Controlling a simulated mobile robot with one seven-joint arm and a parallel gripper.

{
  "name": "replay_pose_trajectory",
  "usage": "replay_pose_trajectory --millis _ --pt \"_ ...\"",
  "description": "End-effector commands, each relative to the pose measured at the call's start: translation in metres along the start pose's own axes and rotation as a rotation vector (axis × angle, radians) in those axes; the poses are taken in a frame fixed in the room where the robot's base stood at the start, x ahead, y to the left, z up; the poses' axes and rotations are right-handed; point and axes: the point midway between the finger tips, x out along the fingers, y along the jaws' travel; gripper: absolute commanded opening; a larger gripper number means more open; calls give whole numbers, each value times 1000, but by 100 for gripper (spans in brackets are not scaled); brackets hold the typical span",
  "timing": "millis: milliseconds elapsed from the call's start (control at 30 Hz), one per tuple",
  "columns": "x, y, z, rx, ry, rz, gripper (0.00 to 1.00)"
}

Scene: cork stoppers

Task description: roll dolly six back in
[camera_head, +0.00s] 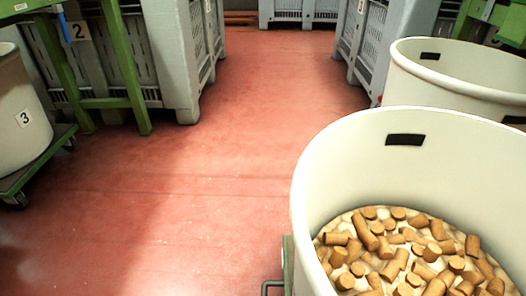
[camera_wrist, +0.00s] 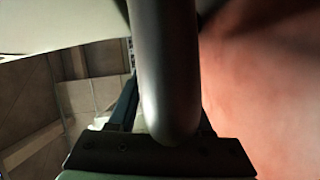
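A large white tub (camera_head: 330,160) partly full of corks (camera_head: 400,250) stands at the lower right in the head view. A green dolly edge (camera_head: 287,262) with a grey bar handle (camera_head: 268,287) shows at its lower left. No number six is legible. My gripper (camera_wrist: 166,115) shows only in the wrist view. A thick grey metal bar (camera_wrist: 165,70) runs from the top down across its middle and hides most of the fingers. I cannot tell whether the fingers are closed on this bar or beside it.
A second white tub (camera_head: 455,68) stands behind the first. At the left, a white tub labelled 3 (camera_head: 18,110) sits on a green dolly (camera_head: 40,160). Grey crates (camera_head: 178,60) and a green stand (camera_head: 130,70) line the left. The red floor (camera_head: 190,200) between is clear.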

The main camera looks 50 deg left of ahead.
Motion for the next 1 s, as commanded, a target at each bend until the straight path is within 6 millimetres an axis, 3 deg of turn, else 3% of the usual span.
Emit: replay_pose_trajectory --millis 33,267,1000 --pt "0 0 0 0 0 0 41" --pt "0 0 0 0 0 0 0" --pt "-1 0 0 -1 0 0 0"
